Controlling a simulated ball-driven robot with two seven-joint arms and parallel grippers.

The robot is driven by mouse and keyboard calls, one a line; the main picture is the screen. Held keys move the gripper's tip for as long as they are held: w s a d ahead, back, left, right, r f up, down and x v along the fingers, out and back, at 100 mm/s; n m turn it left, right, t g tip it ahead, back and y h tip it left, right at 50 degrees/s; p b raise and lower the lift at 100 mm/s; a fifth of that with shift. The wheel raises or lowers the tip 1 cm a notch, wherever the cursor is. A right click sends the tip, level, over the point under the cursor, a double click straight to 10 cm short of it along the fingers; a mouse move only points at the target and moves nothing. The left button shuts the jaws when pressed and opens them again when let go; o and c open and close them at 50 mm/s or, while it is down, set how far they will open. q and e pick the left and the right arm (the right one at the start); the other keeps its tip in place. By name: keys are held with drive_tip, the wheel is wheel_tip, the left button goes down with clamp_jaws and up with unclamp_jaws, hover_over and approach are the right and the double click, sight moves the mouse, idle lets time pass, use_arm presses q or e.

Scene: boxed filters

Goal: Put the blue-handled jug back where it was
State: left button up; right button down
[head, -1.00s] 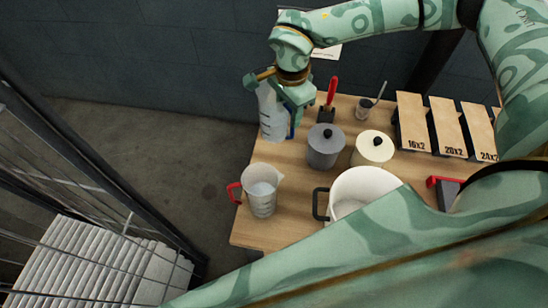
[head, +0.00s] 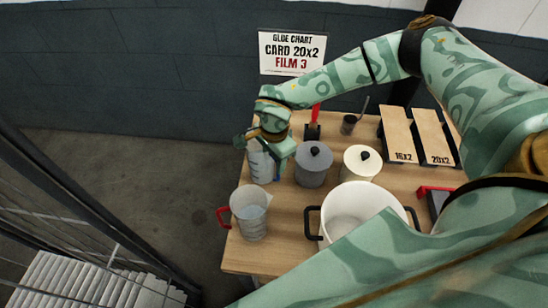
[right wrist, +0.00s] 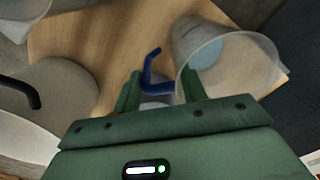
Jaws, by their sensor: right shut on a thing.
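The blue-handled jug (head: 261,168) is a clear, tapered jug near the table's back left corner, upright in the head view. My right gripper (head: 279,157) is over its handle side and covers part of its top. In the right wrist view the blue handle (right wrist: 149,72) lies between the two fingers, and the jug's open mouth (right wrist: 235,62) shows bluish liquid. The gripper is shut on this handle. I cannot tell whether the jug's base touches the table. My left gripper is not in view.
A red-handled jug (head: 250,216) stands in front. A grey lidded pot (head: 313,168) is close on the right, with a cream lidded pot (head: 361,164) and a big white pot (head: 352,212) beyond. The table (head: 286,238) has bare wood between them. A glue chart (head: 292,52) hangs behind.

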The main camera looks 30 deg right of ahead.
drive_tip(key=c, duration=0.8)
unclamp_jaws()
wheel_tip(320, 180, up, 12)
drive_tip(key=shift+s+r, duration=0.1)
